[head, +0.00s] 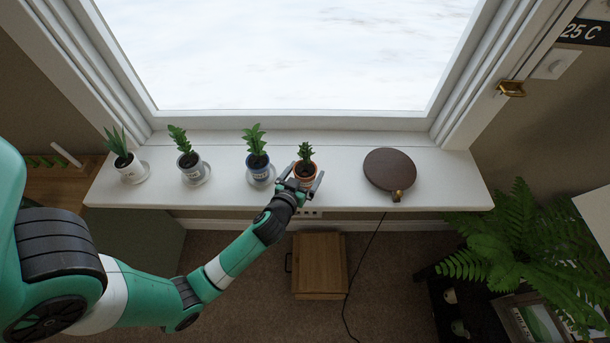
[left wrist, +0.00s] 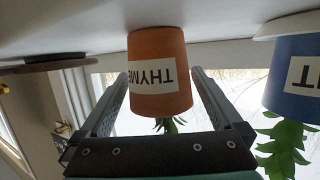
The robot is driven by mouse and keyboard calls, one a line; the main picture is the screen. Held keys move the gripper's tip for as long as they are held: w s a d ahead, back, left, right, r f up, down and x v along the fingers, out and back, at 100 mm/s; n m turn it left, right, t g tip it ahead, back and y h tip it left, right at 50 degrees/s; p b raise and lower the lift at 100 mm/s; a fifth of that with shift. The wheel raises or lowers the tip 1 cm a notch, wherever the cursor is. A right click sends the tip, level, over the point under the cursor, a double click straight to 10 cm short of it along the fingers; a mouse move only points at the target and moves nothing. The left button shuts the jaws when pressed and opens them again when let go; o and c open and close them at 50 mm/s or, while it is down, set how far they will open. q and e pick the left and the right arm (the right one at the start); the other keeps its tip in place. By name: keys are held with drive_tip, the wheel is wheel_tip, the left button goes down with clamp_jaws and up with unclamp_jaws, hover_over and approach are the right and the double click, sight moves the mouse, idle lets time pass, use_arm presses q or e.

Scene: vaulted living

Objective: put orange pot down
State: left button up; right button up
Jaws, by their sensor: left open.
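The orange pot (head: 305,170) with a green plant is on the white window sill (head: 335,195), near its front edge, right of the blue pot. My left gripper (head: 301,180) is open, with one finger on each side of the orange pot. In the left wrist view the picture is upside down; the orange pot (left wrist: 160,85) shows its THYME label between the two spread fingers (left wrist: 160,98). Its base appears to be at the sill, upright. Gaps show beside the pot. My right gripper is not in view.
A blue pot (head: 260,172) stands close on the left, with two white pots (head: 188,172) (head: 130,172) farther left. A round brown board (head: 390,170) lies on the right. The sill between it and the orange pot is free.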

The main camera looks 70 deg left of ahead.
sight(305, 169)
use_arm(q)
drive_tip(key=shift+r, duration=0.1)
clamp_jaws()
drive_tip(key=shift+r+p, duration=0.35)
drive_tip(key=shift+r, duration=0.15)
wheel_tip(305, 169, up, 3)
drive_tip(key=shift+f+p, duration=0.2)
drive_tip(key=shift+p, duration=0.55)
drive_tip(key=d+r, duration=0.1)
drive_tip(key=s+r+p, duration=0.1)
drive_tip(key=d+r, duration=0.1)
drive_tip(key=r, duration=0.1)
drive_tip(key=shift+s+d+p, duration=0.35)
drive_tip(key=shift+s+p, duration=0.05)
drive_tip(key=w+r+p+v, duration=0.1)
drive_tip(key=r+p+v, duration=0.1)
drive_tip(key=p+v, duration=0.9)
drive_tip(key=d+p, duration=0.1)
drive_tip(key=p, duration=0.2)
drive_tip(key=shift+p, duration=0.3)
